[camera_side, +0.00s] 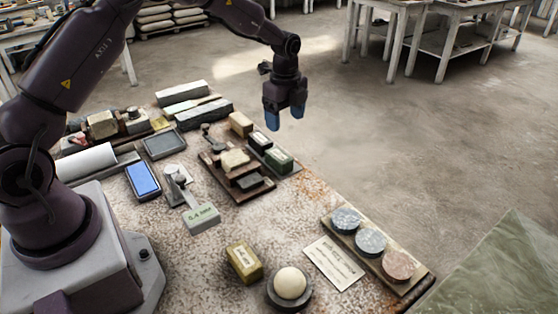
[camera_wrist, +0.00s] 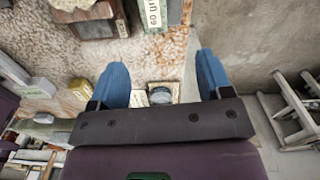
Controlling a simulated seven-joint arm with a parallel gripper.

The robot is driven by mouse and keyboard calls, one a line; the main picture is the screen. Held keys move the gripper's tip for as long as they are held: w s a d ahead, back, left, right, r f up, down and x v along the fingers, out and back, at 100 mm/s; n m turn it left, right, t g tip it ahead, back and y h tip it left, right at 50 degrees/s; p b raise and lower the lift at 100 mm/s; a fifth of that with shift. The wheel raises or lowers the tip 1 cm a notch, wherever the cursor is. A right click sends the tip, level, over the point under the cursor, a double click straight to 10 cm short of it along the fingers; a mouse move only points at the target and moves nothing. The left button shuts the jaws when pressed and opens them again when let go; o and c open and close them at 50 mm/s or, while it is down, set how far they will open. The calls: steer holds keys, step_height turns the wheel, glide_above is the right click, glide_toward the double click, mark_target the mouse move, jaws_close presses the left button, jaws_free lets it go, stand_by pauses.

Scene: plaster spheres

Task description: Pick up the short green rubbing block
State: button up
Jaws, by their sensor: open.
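Two short dark green blocks with pale labels, a rear one (camera_side: 260,141) and a front one (camera_side: 279,159), sit close together at the table's right edge. I cannot tell which is the rubbing block named. A block with a "60" label (camera_wrist: 154,16) shows cut off at the top of the wrist view. My gripper (camera_side: 285,117) has blue fingers and hangs in the air, apart from the blocks. In the wrist view its fingers (camera_wrist: 162,64) are wide apart with nothing held between them.
A tan block (camera_side: 241,124) stands behind the green blocks. A wooden rack (camera_side: 237,190) with pieces lies left of them. A board with three discs (camera_side: 419,284), a pale sphere (camera_side: 290,282) and a yellow block (camera_side: 244,262) are nearer.

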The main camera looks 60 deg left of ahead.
mark_target(279, 154)
steer(key=shift+m, duration=0.4)
step_height(279, 154, down, 8)
steer(key=shift+s+r, duration=0.1)
steer(key=shift+r, duration=0.1)
steer(key=f, duration=0.1)
steer(key=a+f, duration=0.1)
steer(key=f, duration=0.2)
steer(key=shift+s+a+f, duration=0.15)
steer(key=shift+s+f, duration=0.2)
steer(key=shift+f, duration=0.4)
steer(key=c, duration=1.2)
steer(key=shift+o, duration=0.2)
steer(key=shift+r, duration=0.1)
